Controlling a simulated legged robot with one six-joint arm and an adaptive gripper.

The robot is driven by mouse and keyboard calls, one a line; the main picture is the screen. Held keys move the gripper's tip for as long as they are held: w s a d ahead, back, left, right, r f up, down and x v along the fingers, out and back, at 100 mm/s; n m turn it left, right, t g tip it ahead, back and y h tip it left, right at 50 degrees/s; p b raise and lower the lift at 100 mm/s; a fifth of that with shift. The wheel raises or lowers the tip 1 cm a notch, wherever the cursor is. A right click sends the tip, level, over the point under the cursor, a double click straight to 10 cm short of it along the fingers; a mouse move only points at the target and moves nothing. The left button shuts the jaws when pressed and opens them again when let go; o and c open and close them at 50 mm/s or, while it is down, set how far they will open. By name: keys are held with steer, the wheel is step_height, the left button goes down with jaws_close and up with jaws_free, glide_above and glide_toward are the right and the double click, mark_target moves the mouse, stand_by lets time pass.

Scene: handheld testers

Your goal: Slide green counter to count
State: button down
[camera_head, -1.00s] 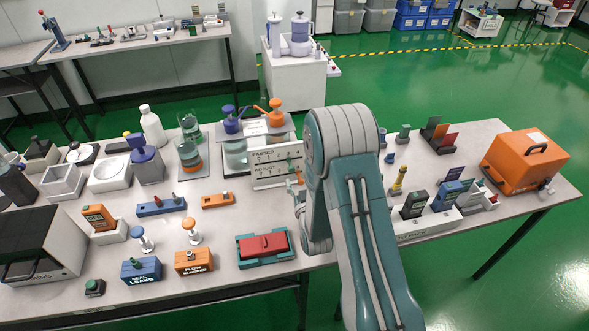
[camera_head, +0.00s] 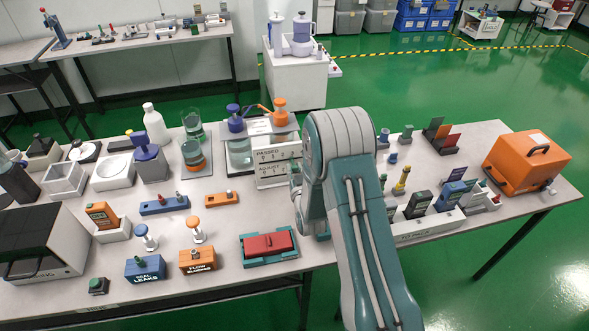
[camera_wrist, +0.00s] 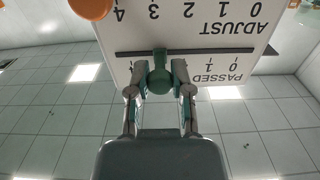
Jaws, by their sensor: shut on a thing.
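The white counter board (camera_head: 268,168), lettered PASSED and ADJUST with number rows, stands upright at the table's back middle in the head view. In the wrist view the board (camera_wrist: 225,45) appears upside down, with a dark slot across it. My gripper (camera_wrist: 160,85) is shut on the green counter (camera_wrist: 160,78), in front of the board. The counter is level with the span between 2 and 3 of the ADJUST row; the fingers hide part of the PASSED numbers. In the head view my arm hides the gripped counter.
Blue-topped (camera_head: 236,124) and orange-topped (camera_head: 280,105) pump jars stand just behind the board. A red block in a teal tray (camera_head: 268,244) lies in front. Labelled testers (camera_head: 418,204) stand right of my arm. The orange case (camera_head: 525,158) is at the right end.

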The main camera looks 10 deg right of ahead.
steer(key=a, duration=0.9)
steer(key=shift+a, duration=0.15)
steer(key=c, duration=0.5)
jaws_free()
steer(key=shift+w, duration=0.1)
steer(key=shift+a, duration=0.1)
